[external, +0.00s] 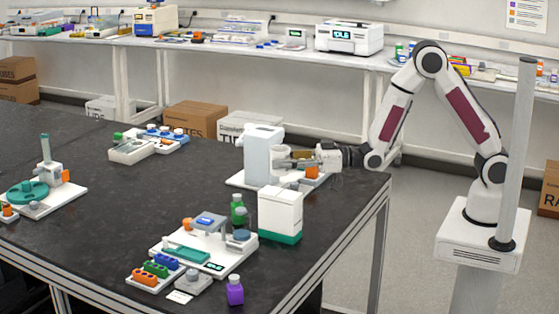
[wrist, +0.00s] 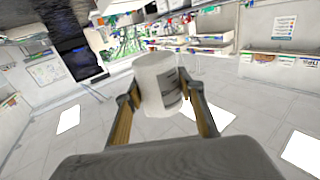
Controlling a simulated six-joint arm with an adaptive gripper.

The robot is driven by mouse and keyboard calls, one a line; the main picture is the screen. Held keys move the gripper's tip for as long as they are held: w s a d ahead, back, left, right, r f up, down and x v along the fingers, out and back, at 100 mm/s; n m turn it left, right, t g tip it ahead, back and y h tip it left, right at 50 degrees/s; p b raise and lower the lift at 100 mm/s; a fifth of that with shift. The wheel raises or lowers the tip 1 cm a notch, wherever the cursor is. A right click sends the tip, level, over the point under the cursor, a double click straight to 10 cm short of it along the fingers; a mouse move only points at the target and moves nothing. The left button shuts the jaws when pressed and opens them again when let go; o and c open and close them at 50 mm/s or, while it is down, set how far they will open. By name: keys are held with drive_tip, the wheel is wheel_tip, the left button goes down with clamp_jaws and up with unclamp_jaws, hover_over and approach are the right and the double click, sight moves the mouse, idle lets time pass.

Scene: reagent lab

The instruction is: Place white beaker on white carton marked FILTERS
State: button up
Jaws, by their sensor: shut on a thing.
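The white beaker (wrist: 158,84) is between the two fingers of my gripper (wrist: 158,98) in the wrist view, with dark markings on its side. In the external view my gripper (external: 290,162) is shut on the beaker (external: 281,153), beside a tall white instrument. I cannot tell whether the beaker touches the instrument. No FILTERS lettering is legible. A white box with a green bottom band (external: 280,210) stands on the black table, in front of and below my gripper. A white carton (external: 235,124) is on the floor behind the table; its lettering is only partly visible.
The tall white instrument (external: 262,152) stands close left of my gripper. A green bottle (external: 238,208) and a balance-like device (external: 205,243) stand left of the green-banded box. The table's right edge (external: 375,195) is near my wrist.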

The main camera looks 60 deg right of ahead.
drive_tip(key=shift+f, duration=0.75)
drive_tip(key=shift+f, duration=0.15)
drive_tip(key=shift+f, duration=1.95)
drive_tip(key=shift+f, duration=0.1)
drive_tip(key=o, duration=1.1)
drive_tip(key=shift+c, duration=0.2)
drive_tip(key=v, duration=0.7)
drive_tip(key=shift+s+d, duration=0.2)
drive_tip(key=shift+s, duration=0.05)
